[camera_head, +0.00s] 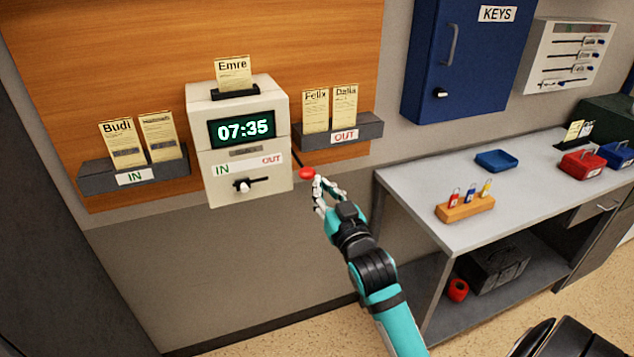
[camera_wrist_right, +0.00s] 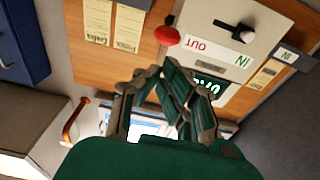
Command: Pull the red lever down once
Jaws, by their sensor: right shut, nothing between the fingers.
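The red lever knob (camera_head: 306,173) is on a thin dark rod at the right side of the cream time clock (camera_head: 240,92), which shows 07:35. The rod slopes down to the right. My right gripper (camera_head: 322,190) is shut and empty, just right of and below the knob. In the head view its fingertips look very close to the knob; I cannot tell whether they touch. In the right wrist view, turned upside down, the red knob (camera_wrist_right: 167,36) shows beyond the fingers (camera_wrist_right: 168,80), with a visible gap in the picture. My left gripper is not in view.
Grey IN rack (camera_head: 92,178) and OUT rack (camera_head: 362,131) with name cards flank the clock. A card stands in the slot on top. A small IN/OUT switch (camera_head: 244,186) is on its front. A grey workbench (camera_head: 430,205) stands right of my arm, below a blue key cabinet (camera_head: 455,75).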

